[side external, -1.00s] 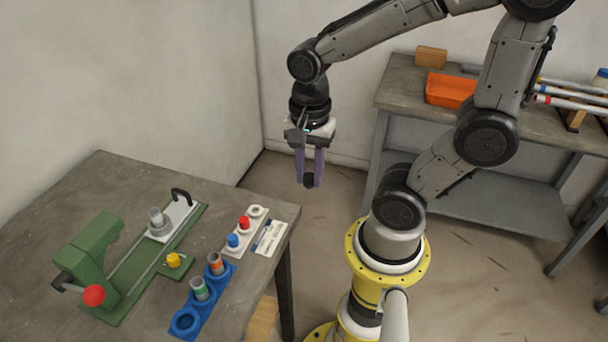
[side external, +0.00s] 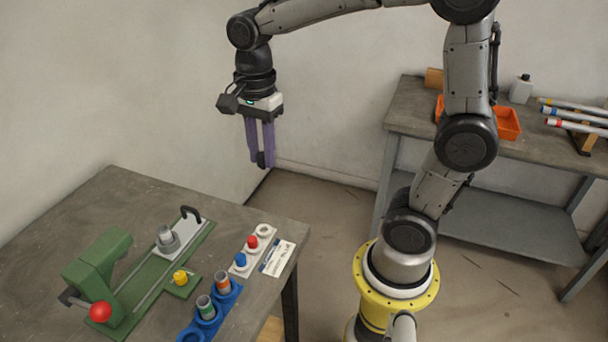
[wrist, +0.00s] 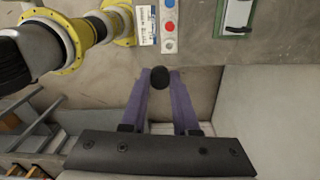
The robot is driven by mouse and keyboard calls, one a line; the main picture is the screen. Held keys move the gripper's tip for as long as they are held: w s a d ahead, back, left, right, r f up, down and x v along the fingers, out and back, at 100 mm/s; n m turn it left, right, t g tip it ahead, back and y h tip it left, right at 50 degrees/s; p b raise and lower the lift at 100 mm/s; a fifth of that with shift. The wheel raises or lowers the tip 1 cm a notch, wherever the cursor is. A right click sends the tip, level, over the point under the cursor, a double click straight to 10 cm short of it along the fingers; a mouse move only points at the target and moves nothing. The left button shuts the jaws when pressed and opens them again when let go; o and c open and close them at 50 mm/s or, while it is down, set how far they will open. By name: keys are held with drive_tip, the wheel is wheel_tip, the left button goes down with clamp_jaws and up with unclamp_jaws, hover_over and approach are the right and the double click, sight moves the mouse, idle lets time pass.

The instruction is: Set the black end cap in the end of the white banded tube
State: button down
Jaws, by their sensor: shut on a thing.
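My gripper (side external: 262,157) is shut on the black end cap (wrist: 160,77), a small dark round piece between the tips of the purple fingers. It hangs in the air above and beyond the table's far right edge, apart from everything. A pale grey-white tube (side external: 165,233) stands upright in a grey holder on the green jig (side external: 150,270); its band is too small to make out. Two other tubes, one with an orange band (side external: 222,281) and one with a green band (side external: 205,307), stand in the blue rack (side external: 190,335).
A white strip (side external: 240,270) holds a blue cap (side external: 241,260), a red cap (side external: 252,243) and a white ring (side external: 264,230). The jig has a black handle (side external: 191,213), a yellow knob (side external: 180,277) and a red-knobbed lever (side external: 100,312). The table's back left is clear.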

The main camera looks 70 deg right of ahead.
drive_tip(key=w+a+f, duration=0.2)
drive_tip(key=w+a, duration=0.3)
drive_tip(key=w, duration=0.5)
drive_tip(key=w+a+f, duration=0.2)
drive_tip(key=w+a, duration=0.2)
drive_tip(key=w, duration=0.5)
drive_tip(key=shift+n, duration=0.7)
drive_tip(key=shift+w+a+f, duration=0.2)
drive_tip(key=shift+a+f, duration=0.25)
drive_tip(key=shift+f, duration=1.05)
drive_tip(key=shift+w+a+f, duration=0.15)
drive_tip(key=shift+a+f, duration=0.3)
drive_tip(key=shift+f, duration=1.05)
drive_tip(key=shift+w+a+f, duration=0.2)
drive_tip(key=shift+a+f, duration=0.25)
drive_tip(key=shift+f, duration=1.05)
drive_tip(key=shift+f, duration=0.2)
drive_tip(key=shift+f, duration=0.5)
